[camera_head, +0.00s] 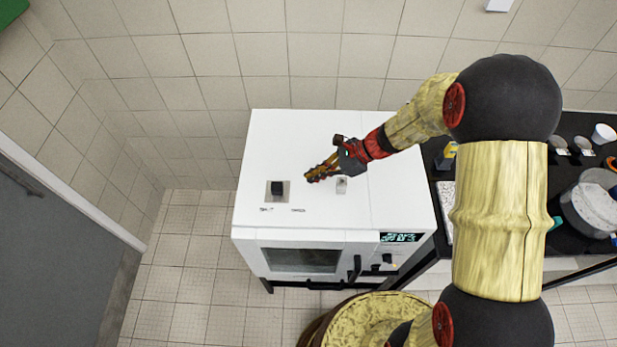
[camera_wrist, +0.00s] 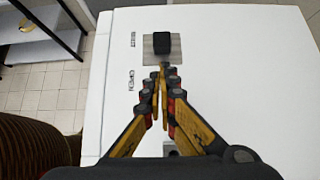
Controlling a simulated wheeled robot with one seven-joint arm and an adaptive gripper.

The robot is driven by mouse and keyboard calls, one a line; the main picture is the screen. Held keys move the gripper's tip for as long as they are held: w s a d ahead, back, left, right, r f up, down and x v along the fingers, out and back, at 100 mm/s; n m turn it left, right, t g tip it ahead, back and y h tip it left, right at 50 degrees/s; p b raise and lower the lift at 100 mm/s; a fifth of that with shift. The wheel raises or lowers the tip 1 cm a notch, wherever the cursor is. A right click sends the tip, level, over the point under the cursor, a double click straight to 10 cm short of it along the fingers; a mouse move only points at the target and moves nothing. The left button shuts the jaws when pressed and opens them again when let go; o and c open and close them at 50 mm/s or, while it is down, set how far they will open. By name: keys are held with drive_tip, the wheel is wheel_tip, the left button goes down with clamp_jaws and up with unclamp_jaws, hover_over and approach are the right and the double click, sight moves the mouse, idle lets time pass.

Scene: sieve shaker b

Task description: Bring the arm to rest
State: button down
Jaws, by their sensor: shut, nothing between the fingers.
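My gripper (camera_head: 308,179) is shut and empty, reaching in from the right over the top of a white cabinet-like machine (camera_head: 300,130). In the wrist view the gripper's fingers (camera_wrist: 160,72) meet at their tips. They point toward a black block-shaped knob (camera_wrist: 163,43) on a grey square plate. The knob also shows in the head view (camera_head: 277,188), left of the fingertips and apart from them. A small light fitting (camera_head: 341,186) on the machine's top sits just below my gripper and is partly covered in the wrist view.
The machine's front has a dark window (camera_head: 300,260), a black handle (camera_head: 355,268) and a small display (camera_head: 400,237). A black bench (camera_head: 570,180) with a round grey device (camera_head: 590,208) and several small items stands at the right. A tiled wall is behind; the floor at left is clear.

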drive_tip(key=shift+d+r, duration=0.1)
idle(0.6)
drive_tip(key=s+n, duration=0.1)
drive_tip(key=s+d+f+n+g, duration=0.1)
drive_tip(key=s+n, duration=0.1)
drive_tip(key=s, duration=0.1)
drive_tip(key=shift+s+d+f+n+h, duration=0.1)
drive_tip(key=shift+d+f+n+h, duration=0.2)
drive_tip(key=shift+f+h, duration=0.1)
drive_tip(key=s+d+r+n+t+h+b, duration=0.3)
drive_tip(key=s+d+n+b, duration=0.4)
drive_tip(key=b, duration=0.3)
drive_tip(key=s+d+r+n+t+h+b, duration=0.3)
drive_tip(key=s+d+r+n+h+b, duration=0.2)
drive_tip(key=s+d+n+b, duration=0.2)
drive_tip(key=s+d+b, duration=0.1)
drive_tip(key=s+b, duration=0.1)
drive_tip(key=b, duration=0.1)
drive_tip(key=shift+s+d+r+n, duration=0.2)
drive_tip(key=shift+s+r+n, duration=0.1)
drive_tip(key=shift+r, duration=0.05)
